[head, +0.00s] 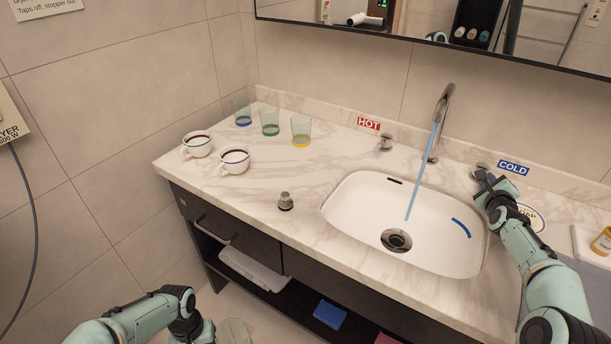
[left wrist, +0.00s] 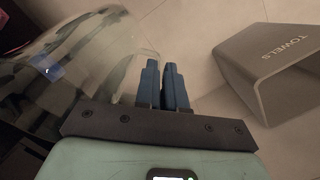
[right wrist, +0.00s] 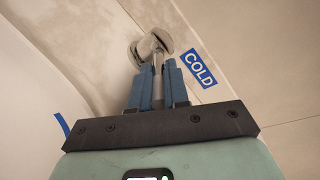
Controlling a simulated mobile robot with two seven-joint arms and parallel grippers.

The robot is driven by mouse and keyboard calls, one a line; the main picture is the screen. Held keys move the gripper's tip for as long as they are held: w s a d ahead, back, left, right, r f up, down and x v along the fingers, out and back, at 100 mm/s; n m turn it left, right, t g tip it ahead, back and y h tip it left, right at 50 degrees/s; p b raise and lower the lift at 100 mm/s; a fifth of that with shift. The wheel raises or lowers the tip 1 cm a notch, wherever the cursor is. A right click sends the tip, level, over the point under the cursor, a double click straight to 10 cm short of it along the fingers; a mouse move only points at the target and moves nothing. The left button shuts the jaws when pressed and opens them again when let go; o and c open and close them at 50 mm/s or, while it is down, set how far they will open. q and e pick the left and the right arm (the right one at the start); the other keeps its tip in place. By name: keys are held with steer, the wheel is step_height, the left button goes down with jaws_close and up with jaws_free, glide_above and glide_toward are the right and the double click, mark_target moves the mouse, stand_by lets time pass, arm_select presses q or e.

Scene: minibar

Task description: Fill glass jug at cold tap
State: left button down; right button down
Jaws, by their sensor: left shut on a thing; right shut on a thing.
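The glass jug (left wrist: 100,55) is clear and held low in front of the counter; its edge also shows at the bottom of the head view (head: 236,331). My left gripper (left wrist: 163,75) is shut on it, though the exact part gripped is hard to make out. My right gripper (head: 489,186) is shut on the cold tap (head: 480,171), beside the blue COLD label (head: 513,167); the tap's round knob also shows in the right wrist view (right wrist: 152,46). A blue water stream runs from the spout (head: 440,110) into the sink basin (head: 350,205), over the drain (head: 396,240).
The hot tap (head: 385,142) stands left of the spout. Two cups (head: 234,161) and three glasses (head: 301,131) stand on the counter's left. A stopper (head: 285,201) lies left of the basin. A grey TOWELS bin (left wrist: 285,70) is on the floor near my left gripper.

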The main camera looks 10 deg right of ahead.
steer(key=shift+s+d+f, duration=0.1)
steer(key=shift+d+f, duration=0.05)
steer(key=shift+f, duration=0.35)
steer(key=shift+r+b, duration=0.25)
steer(key=shift+b, duration=0.05)
arm_select(q)
steer(key=shift+a+f, duration=0.35)
steer(key=shift+f, duration=0.4)
arm_select(e)
steer(key=c, duration=1.1)
jaws_free()
steer(key=shift+r, duration=0.2)
steer(key=shift+r, duration=0.1)
